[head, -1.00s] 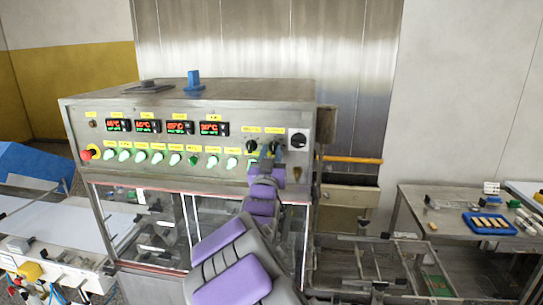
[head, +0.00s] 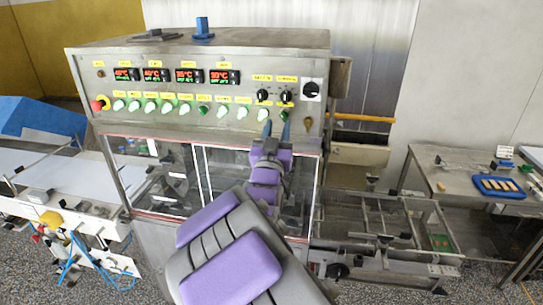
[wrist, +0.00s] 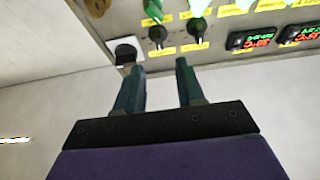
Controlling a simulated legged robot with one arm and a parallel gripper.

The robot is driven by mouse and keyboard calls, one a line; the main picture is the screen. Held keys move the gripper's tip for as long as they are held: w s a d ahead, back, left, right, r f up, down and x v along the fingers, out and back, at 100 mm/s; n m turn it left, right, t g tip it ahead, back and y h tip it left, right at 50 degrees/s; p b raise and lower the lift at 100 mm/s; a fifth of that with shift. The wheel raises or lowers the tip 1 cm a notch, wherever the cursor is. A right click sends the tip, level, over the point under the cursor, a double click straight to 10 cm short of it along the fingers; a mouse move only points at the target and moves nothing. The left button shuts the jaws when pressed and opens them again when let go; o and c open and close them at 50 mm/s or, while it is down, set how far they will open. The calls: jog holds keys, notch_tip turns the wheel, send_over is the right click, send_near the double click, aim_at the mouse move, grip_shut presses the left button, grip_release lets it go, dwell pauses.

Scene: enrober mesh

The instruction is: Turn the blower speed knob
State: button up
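The control panel (head: 150,102) has two small black knobs under yellow labels at its right, a left one (head: 262,95) and a right one (head: 286,96). The labels are too small to read, so I cannot tell which is the blower speed knob. My gripper (head: 276,124) is below these knobs in the head view, with its two blue fingers apart and nothing between them. In the wrist view the picture is inverted; my open gripper (wrist: 159,69) points toward the panel, and the two knobs (wrist: 157,34) (wrist: 197,27) show beyond the fingertips, apart from them.
A larger black rotary switch (head: 311,89) sits right of the knobs. Green-white switches (head: 222,111) line the lower row, with a red stop button (head: 98,104) at the far left. Glass doors (head: 225,175) lie below. A table with a blue tray (head: 500,187) stands right.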

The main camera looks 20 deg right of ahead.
jog(key=b+v, duration=0.4)
jog(key=v, duration=0.3)
jog(key=shift+s+a, duration=0.15)
jog(key=shift+a, duration=0.05)
jog(key=shift+f, duration=0.15)
